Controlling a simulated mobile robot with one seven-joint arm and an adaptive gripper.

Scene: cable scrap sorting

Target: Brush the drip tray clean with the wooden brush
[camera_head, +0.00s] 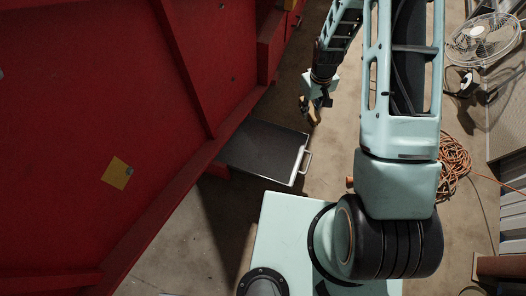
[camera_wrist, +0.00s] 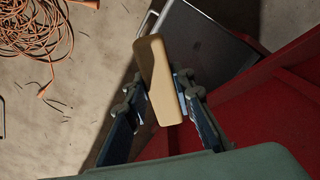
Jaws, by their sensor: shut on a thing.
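My gripper (camera_head: 316,103) is shut on the wooden brush (camera_wrist: 159,80), a tan block held between the two fingers in the wrist view. Its bristles are not visible there. The brush (camera_head: 313,116) shows small in the head view, just above and right of the drip tray. The drip tray (camera_head: 262,147) is a dark flat tray with a light rim and a handle at its right end. It sticks out from under the red machine. In the wrist view the tray (camera_wrist: 212,50) lies behind the brush, partly hidden by it. The brush appears held apart from the tray.
The red machine (camera_head: 100,90) fills the left side, with a yellow label on it. A coil of orange cable (camera_head: 453,165) lies on the floor at right. A fan (camera_head: 482,40) stands at the upper right. Concrete floor around the tray's handle end is clear.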

